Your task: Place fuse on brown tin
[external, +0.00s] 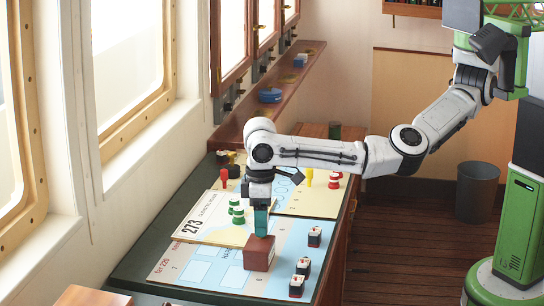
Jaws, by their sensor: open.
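A brown tin (259,254), box-shaped, stands on the light blue chart on the counter. A teal upright block (261,222), which I take to be the fuse, stands on top of the brown tin. It looks upright, with its lower end at the tin's top face. My gripper (259,204) points straight down over the block, its jaws open at the block's upper end. The jaws hide the top of the block, and I cannot tell whether they touch it.
Green-and-white pieces (237,211) stand left of the block. Several dark-and-red pieces (303,266) stand to the right on the chart (215,265). A red pin (224,177) and a yellow pin (309,177) stand farther back. Windows and a shelf (262,103) border the counter's left side.

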